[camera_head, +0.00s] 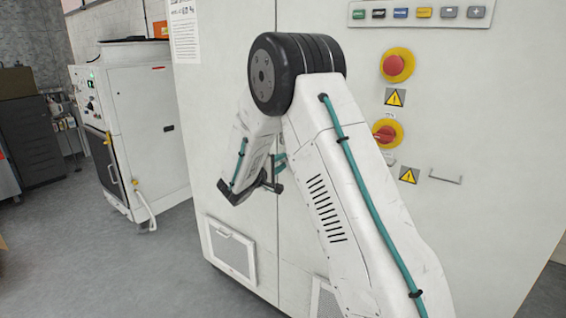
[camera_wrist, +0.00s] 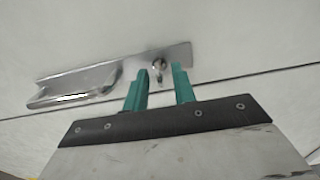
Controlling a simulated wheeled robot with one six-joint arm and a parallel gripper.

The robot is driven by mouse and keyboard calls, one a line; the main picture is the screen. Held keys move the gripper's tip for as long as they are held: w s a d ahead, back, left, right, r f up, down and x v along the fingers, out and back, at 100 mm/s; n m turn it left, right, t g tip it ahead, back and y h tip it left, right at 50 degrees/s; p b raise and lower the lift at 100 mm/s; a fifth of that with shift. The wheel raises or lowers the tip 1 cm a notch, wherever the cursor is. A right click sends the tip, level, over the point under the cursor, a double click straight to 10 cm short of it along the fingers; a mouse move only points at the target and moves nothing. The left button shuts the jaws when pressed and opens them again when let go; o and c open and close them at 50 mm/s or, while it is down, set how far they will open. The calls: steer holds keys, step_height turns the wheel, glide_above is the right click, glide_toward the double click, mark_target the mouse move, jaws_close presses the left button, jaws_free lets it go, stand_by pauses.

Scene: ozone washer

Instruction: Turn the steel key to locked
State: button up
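The steel key (camera_wrist: 158,65) shows in the wrist view as a small rounded metal piece on a shiny plate (camera_wrist: 178,54) at the right end of a chrome handle (camera_wrist: 75,88). My gripper (camera_wrist: 160,72) has its two teal fingers apart, one on each side of the key. The key appears between the fingertips, with no clear contact visible. How deep the fingers reach around it I cannot tell. In the head view my gripper (camera_head: 279,162) is at the white cabinet front, partly behind my arm, and the key is hidden there.
The white cabinet (camera_head: 480,110) has a door seam behind my arm. Two red emergency knobs (camera_head: 393,65) (camera_head: 385,134) on yellow discs and a row of buttons (camera_head: 420,12) are on its right side. Another white machine (camera_head: 150,120) stands at left. The grey floor (camera_head: 100,260) there is clear.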

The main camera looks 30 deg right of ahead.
steer(key=shift+x, duration=0.85)
jaws_close()
